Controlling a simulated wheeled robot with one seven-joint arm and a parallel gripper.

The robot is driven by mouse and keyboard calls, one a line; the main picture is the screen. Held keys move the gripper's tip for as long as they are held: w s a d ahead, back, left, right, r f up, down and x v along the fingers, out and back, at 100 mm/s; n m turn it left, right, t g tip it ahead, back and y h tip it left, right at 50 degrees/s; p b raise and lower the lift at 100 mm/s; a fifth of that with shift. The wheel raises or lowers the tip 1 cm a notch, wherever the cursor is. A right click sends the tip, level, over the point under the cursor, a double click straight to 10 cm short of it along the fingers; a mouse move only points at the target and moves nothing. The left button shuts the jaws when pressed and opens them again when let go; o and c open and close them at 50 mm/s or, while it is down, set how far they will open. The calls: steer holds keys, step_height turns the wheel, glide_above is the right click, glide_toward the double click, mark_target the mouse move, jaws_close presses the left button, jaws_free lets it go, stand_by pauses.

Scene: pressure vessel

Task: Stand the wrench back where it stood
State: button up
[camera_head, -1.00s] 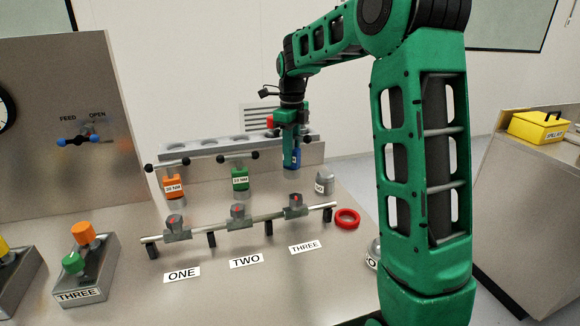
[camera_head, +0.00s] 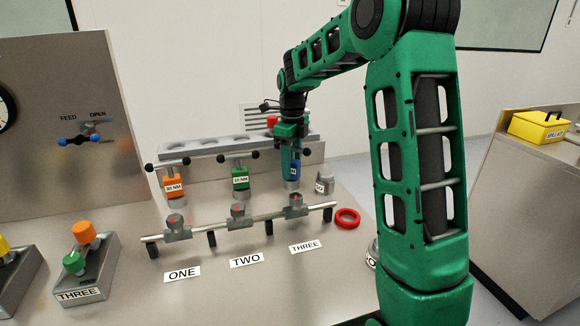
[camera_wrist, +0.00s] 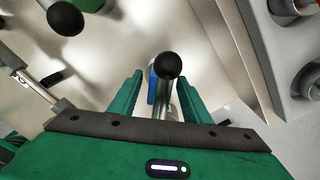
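My gripper (camera_head: 290,152) is around the upper part of the blue wrench (camera_head: 294,169) at the right end of the wrench row. The wrench is upright, with its grey lower end just above or on the bench; I cannot tell if it touches. In the wrist view, a black ball end and silver bar of the wrench (camera_wrist: 164,100) lie between my green fingers (camera_wrist: 160,100). An orange wrench (camera_head: 174,185) and a green wrench (camera_head: 240,178) stand to the left, each with a crossbar with black ball ends.
A grey labelled piece (camera_head: 325,182) stands close to the right of the blue wrench. A grey rack (camera_head: 215,146) with round recesses is behind.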

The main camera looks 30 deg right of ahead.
step_height(320, 180, up, 12)
steer(key=shift+r, duration=0.1)
stand_by(0.5)
steer(key=shift+s, duration=0.1)
stand_by(0.4)
